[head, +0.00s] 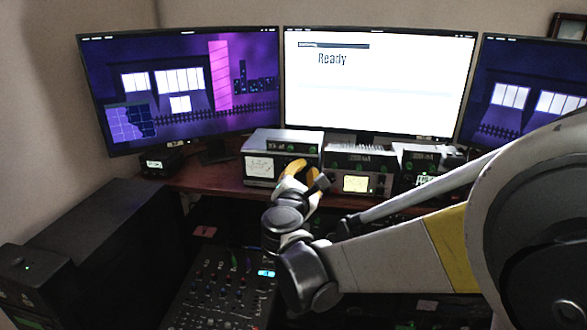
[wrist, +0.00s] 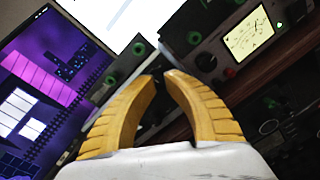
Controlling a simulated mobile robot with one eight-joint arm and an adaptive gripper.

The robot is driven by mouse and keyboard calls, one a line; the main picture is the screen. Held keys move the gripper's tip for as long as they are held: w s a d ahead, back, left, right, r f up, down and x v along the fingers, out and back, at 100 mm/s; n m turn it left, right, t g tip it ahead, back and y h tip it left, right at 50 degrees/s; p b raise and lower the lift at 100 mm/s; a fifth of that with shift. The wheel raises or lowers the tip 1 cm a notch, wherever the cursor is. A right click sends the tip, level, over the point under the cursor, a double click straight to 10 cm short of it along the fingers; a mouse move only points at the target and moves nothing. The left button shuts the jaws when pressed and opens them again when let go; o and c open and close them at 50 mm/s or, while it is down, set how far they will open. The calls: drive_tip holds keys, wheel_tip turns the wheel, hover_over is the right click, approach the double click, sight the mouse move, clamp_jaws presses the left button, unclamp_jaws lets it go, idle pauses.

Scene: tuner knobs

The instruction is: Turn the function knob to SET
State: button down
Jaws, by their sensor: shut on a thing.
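My gripper (head: 302,165) has two curved yellow fingers and reaches the front of the left desktop unit (head: 259,167), at its right side. In the wrist view, the fingertips of my gripper (wrist: 163,77) are close together at the dark panel. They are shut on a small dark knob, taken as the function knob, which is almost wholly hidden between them. Its pointer and the SET label cannot be read. Green knobs (wrist: 139,48) show on the panel beyond the fingertips.
A second unit with a lit yellow meter (head: 356,184) stands just right of my gripper; it also shows in the wrist view (wrist: 249,33). Monitors stand behind, the middle one (head: 375,85) reading "Ready". A mixer (head: 225,290) lies below in front of the desk.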

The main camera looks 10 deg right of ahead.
drive_tip(key=c, duration=1.3)
unclamp_jaws()
drive_tip(key=shift+c, duration=0.2)
drive_tip(key=v, duration=1.2)
